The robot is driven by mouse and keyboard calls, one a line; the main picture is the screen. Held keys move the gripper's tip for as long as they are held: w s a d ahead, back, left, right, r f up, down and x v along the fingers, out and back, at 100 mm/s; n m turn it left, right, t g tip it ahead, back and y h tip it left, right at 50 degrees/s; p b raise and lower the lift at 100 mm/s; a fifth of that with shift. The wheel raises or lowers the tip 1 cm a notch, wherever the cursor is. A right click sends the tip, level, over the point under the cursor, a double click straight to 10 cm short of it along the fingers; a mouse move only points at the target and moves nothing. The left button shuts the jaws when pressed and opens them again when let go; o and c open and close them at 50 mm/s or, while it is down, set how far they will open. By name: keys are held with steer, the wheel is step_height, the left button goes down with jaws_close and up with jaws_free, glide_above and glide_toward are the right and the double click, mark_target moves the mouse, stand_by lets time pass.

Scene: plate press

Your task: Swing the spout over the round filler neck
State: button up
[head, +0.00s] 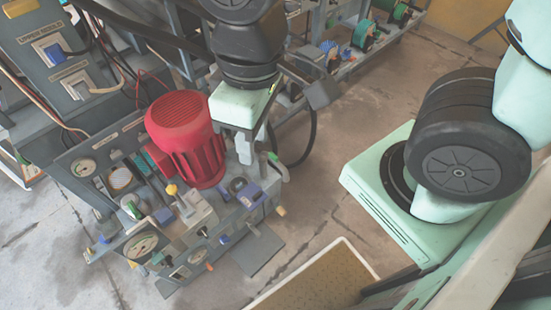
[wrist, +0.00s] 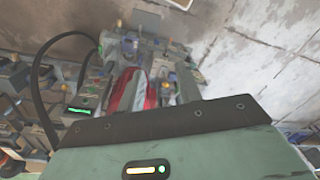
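My gripper (head: 246,150) hangs below the pale green wrist in the head view, just right of a red ribbed motor (head: 188,135) on the grey machine. In the wrist view my gripper (wrist: 160,75) shows two grey fingers apart, with the red motor (wrist: 150,98) behind the gap. I see nothing held between them. A short grey bent pipe (head: 280,170) stands at the machine's right side, close to my gripper; I cannot tell whether it is the spout. The round filler neck cannot be told for sure among the small fittings, and my arm hides part of this area.
The machine's panel carries round gauges (head: 142,244), valves and a blue block (head: 250,196). A control cabinet (head: 62,50) stands at the upper left. A dark hose (head: 311,140) loops right of my gripper. A shelf with reels (head: 365,35) is at the back.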

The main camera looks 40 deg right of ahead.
steer(key=w+d+f+m+b, duration=0.1)
steer(key=w+f+b, duration=0.4)
steer(key=w+f, duration=0.15)
steer(key=m+b, duration=0.5)
steer(key=b, duration=0.8)
glide_above(274, 155)
step_height(274, 155, down, 21)
steer(key=shift+h, duration=0.4)
step_height(274, 155, down, 17)
steer(key=b, duration=0.5)
steer(key=shift+w+f, duration=0.1)
jaws_close()
